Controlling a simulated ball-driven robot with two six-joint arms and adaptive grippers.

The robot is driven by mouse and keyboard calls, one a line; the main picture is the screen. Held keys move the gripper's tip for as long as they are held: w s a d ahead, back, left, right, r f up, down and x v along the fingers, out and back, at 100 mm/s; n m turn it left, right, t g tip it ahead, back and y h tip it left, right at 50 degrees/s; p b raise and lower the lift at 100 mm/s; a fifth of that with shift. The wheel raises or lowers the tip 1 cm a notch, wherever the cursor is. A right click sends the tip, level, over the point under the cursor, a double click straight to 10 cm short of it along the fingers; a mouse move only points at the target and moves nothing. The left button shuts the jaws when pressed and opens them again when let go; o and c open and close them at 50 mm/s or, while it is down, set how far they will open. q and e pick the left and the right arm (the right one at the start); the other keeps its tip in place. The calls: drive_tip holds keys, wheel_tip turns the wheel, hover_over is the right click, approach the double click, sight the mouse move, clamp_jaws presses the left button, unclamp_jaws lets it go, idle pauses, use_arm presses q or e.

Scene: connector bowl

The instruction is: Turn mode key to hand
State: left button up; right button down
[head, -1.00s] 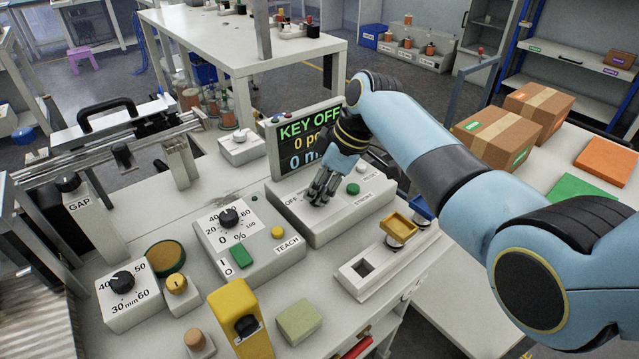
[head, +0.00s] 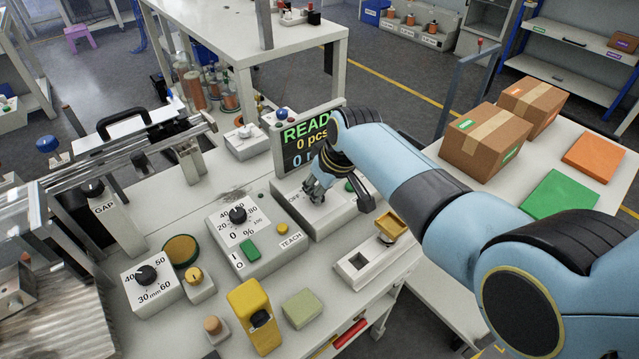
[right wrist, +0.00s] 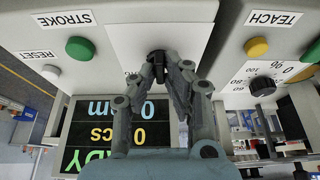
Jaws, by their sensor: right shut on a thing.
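The mode key (right wrist: 157,58) shows in the right wrist view as a small dark knob on a pale panel. My right gripper (right wrist: 158,72) is shut on it, with a grey finger on each side. In the head view my right gripper (head: 317,193) is low over the control box (head: 335,220), beside its OFF label (head: 294,197), and its fingers hide the key. Which mark the key points to cannot be told. The display (head: 296,152) behind is partly hidden by my arm; it starts with READ and shows 0 pcs. My left gripper is not in view.
The green STROKE button (right wrist: 79,47) and white RESET button (right wrist: 50,72) are close to the right gripper. The box with the % dial (head: 237,215) and TEACH button (head: 283,229) stands left of it. A slotted white tray (head: 356,266) lies in front.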

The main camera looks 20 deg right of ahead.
idle(0.3)
drive_tip(key=c, duration=1.4)
unclamp_jaws()
drive_tip(key=v, duration=1.2)
drive_tip(key=shift+s, duration=0.1)
